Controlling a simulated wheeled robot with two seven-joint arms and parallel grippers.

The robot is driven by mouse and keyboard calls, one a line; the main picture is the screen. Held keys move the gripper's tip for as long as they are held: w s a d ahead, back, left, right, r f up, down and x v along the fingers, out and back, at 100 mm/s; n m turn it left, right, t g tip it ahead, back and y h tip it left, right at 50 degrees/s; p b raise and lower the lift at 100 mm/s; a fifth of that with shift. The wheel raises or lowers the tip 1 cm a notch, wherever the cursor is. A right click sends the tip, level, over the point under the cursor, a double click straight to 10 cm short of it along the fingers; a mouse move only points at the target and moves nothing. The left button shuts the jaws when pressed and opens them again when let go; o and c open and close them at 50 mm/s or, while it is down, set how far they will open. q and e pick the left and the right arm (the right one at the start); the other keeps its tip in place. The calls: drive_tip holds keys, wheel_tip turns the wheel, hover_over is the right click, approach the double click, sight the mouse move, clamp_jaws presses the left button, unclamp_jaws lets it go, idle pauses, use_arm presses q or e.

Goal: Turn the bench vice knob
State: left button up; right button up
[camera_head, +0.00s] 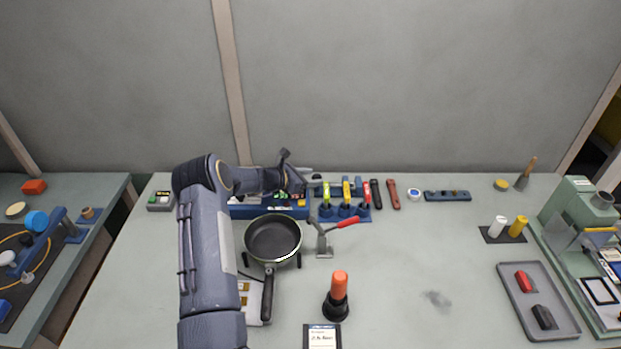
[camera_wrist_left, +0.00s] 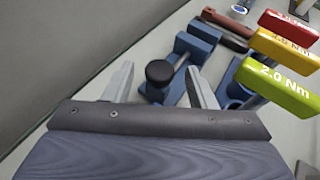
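The bench vice (camera_wrist_left: 192,48) is blue and shows in the left wrist view, with a round black knob (camera_wrist_left: 159,72) facing the camera. My left gripper (camera_wrist_left: 160,85) is open, with one pale finger to the left of the knob and one to the right. The knob appears between the fingers, with a visible gap on each side, and neither finger clearly touches it. In the head view my left gripper (camera_head: 300,178) reaches toward the back of the bench. There the vice is mostly hidden behind the torque drivers and my gripper. My right gripper is not in view.
Torque drivers in a blue rack (camera_head: 345,214) stand close beside the vice; a yellow-green one (camera_wrist_left: 277,86) is near in the left wrist view. A pan (camera_head: 272,238), a red-handled clamp (camera_head: 345,223) and an orange-handled tool (camera_head: 339,288) are nearer. The right-centre bench is mostly clear.

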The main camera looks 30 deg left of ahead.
use_arm(q)
drive_tip(key=p+v, duration=0.1)
drive_tip(key=v, duration=0.6)
drive_tip(key=shift+s+a+r, duration=0.1)
drive_tip(key=shift+s, duration=0.25)
idle(0.4)
drive_tip(key=s+d+r+m+g+h, duration=0.2)
drive_tip(key=s+d+r+m+g, duration=0.15)
drive_tip(key=d+r+m, duration=0.6)
drive_tip(key=s+d+r+m+g, duration=0.2)
drive_tip(key=s+d+r+m, duration=0.5)
drive_tip(key=s+d+r, duration=0.45)
drive_tip(key=s+d+f+m+y, duration=0.1)
drive_tip(key=s+d+m+y, duration=0.1)
drive_tip(key=s+m, duration=0.4)
drive_tip(key=s+d+f+m+g+y, duration=0.1)
drive_tip(key=s+m, duration=0.5)
drive_tip(key=s, duration=1.1)
drive_tip(key=shift+d+f+m+y, duration=0.35)
drive_tip(key=shift+d+f+y, duration=0.3)
drive_tip(key=shift+d, duration=0.45)
